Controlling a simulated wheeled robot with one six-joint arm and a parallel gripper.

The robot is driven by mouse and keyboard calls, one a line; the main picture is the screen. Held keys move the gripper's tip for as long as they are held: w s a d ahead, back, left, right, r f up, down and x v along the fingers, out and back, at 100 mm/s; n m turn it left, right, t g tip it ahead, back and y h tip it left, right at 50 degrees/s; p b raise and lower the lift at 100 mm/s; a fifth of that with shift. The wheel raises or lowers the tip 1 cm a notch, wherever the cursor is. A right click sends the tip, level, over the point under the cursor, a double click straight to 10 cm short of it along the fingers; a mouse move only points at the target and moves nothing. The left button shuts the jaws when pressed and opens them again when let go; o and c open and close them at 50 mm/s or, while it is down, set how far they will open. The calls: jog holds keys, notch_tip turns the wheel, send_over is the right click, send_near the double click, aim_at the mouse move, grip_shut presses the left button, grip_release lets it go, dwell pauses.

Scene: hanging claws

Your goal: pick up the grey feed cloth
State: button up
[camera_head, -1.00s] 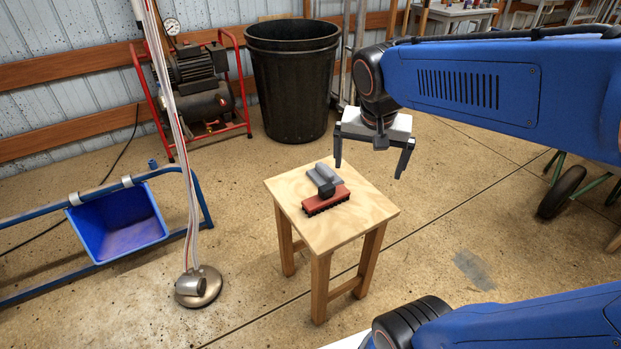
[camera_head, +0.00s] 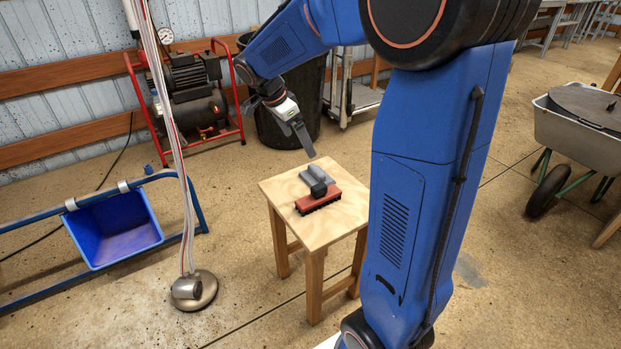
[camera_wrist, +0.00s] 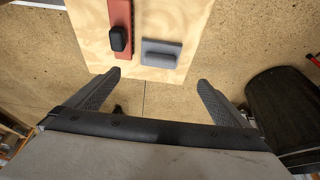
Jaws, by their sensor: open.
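A grey flat piece with a raised ridge along it, which I take for the grey feed cloth (camera_head: 317,175), lies on top of a small wooden stool (camera_head: 334,215). In the wrist view the cloth (camera_wrist: 161,55) lies near the stool's edge, just beyond and between my fingertips. My gripper (camera_head: 304,142) is tilted above the far side of the stool, apart from the cloth. In the wrist view my gripper (camera_wrist: 158,79) has its two fingers wide apart with nothing between them.
A red brush (camera_head: 318,201) with black bristles and a black knob lies beside the cloth. A black bin (camera_head: 277,130) stands behind the stool. A hose stand (camera_head: 194,289) and a blue trough (camera_head: 113,229) are to the left. A wheelbarrow (camera_head: 575,130) stands at right.

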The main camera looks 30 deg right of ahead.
send_near(316, 169)
jog(key=x, duration=0.3)
jog(key=a+x, duration=0.1)
jog(key=x, duration=0.1)
jog(key=shift+s+d+f, duration=0.15)
jog(key=shift+f, duration=0.2)
jog(key=shift+d+x, duration=0.2)
jog(key=shift+x, duration=1.1)
jog(key=shift+d+x, duration=0.2)
jog(key=shift+x, duration=1.15)
jog(key=shift+r, duration=0.2)
jog(key=c, duration=1)
jog(key=shift+c, duration=0.2)
notch_tip(316, 169, up, 18)
